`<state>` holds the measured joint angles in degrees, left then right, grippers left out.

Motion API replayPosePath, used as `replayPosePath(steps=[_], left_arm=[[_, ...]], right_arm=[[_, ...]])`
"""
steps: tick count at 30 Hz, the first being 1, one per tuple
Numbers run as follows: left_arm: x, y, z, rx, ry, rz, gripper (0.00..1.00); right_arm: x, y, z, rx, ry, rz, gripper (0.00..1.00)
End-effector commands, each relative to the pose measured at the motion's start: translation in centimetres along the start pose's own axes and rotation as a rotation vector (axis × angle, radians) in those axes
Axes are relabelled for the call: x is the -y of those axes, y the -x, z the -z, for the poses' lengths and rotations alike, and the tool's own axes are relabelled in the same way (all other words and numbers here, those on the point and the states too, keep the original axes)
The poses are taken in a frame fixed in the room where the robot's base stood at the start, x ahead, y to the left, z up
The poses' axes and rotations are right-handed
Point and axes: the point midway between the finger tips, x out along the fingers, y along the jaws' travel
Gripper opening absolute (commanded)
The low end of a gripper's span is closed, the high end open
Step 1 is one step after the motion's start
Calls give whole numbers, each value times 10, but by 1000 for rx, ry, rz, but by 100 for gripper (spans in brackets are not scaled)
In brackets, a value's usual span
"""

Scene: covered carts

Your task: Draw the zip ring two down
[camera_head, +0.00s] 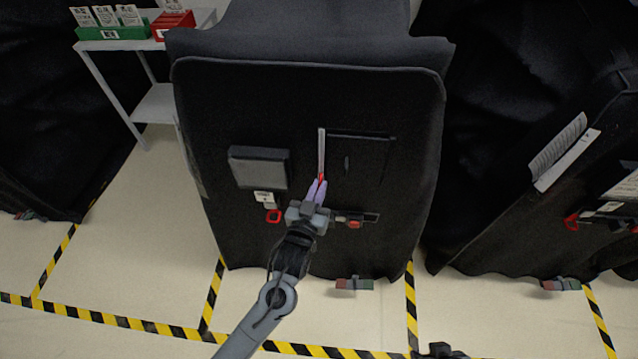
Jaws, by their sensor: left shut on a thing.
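A covered cart (300,100) in black cloth stands in the middle. A pale vertical zip strip (321,145) runs down its front panel. My left gripper (317,190) is at the lower end of this strip, pointing up at the panel. Its pale fingers are shut on a small red piece (321,179), which looks like the zip ring and is mostly hidden between the fingertips. A separate red ring (273,216) hangs below a white tag on the left.
A grey box (258,167) and a flat dark pocket (358,157) flank the strip. A red-knobbed latch (354,221) sits right of my gripper. A white shelf (140,42) with card trays stands back left. Other covered carts stand at both sides. Striped tape (170,330) marks the floor.

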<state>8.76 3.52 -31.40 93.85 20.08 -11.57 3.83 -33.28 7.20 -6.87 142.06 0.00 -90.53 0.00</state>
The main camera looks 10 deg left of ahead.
Motion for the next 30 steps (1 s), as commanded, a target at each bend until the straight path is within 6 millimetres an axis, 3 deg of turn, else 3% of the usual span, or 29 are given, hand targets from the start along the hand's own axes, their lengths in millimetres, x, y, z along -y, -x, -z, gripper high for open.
replayPosePath(steps=[6, 7, 12, 23, 30], left_arm=[[0, 0, 1, 0, 0, 0, 0], [0, 0, 1, 0, 0, 0, 13], [0, 0, 1, 0, 0, 0, 35], [0, 4, 2, 0, 0, 0, 35], [0, 35, 2, 2, 2, 0, 35]], right_arm=[[0, 1, 1, -1, -1, 2, 43], [1, 1, 1, -1, -2, 2, 43], [1, 1, 1, -2, -5, 4, 43], [2, 2, 2, -3, -8, 7, 43], [2, 10, 4, -3, -8, 6, 43]])
